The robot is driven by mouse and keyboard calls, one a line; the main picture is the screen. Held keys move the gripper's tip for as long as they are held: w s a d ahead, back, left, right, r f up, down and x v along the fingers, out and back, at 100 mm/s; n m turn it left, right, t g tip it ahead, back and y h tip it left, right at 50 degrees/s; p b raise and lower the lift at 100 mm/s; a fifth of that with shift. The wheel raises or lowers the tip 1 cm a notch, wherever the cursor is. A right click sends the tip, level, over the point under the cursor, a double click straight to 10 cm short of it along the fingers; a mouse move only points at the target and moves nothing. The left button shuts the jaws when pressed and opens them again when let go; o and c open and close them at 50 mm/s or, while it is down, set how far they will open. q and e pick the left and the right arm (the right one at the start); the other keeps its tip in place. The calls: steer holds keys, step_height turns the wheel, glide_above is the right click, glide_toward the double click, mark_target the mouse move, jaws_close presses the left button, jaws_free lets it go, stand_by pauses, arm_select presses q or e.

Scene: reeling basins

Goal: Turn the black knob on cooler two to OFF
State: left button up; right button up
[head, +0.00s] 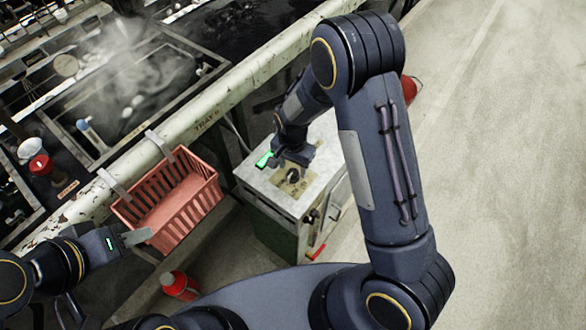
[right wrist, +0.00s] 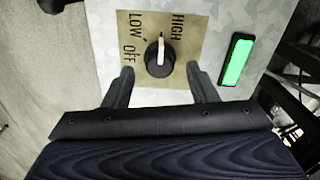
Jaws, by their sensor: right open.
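The cooler (head: 262,187) is a box with a pale metal top and green sides. Its black knob (right wrist: 158,60) sits on a tan plate (right wrist: 188,50) marked LOW, OFF and HIGH. The knob's white pointer points up in the right wrist view, between LOW and HIGH and away from OFF. My right gripper (right wrist: 160,70) is open, its fingers on either side of the knob's near edge with gaps; contact is not visible. In the head view it reaches down over the cooler top (head: 286,158). My left gripper (head: 135,237) is beside the red basket, far from the cooler.
A green light (right wrist: 237,60) is lit beside the plate. The red basket (head: 172,205) hangs on a worn pale rail (head: 190,122) left of the cooler. Steaming basins (head: 130,80) lie beyond the rail. A red extinguisher-like object (head: 178,284) stands near. Open floor lies right.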

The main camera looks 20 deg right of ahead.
steer(key=shift+f, duration=1.1)
steer(key=shift+c, duration=0.2)
steer(key=c, duration=0.9)
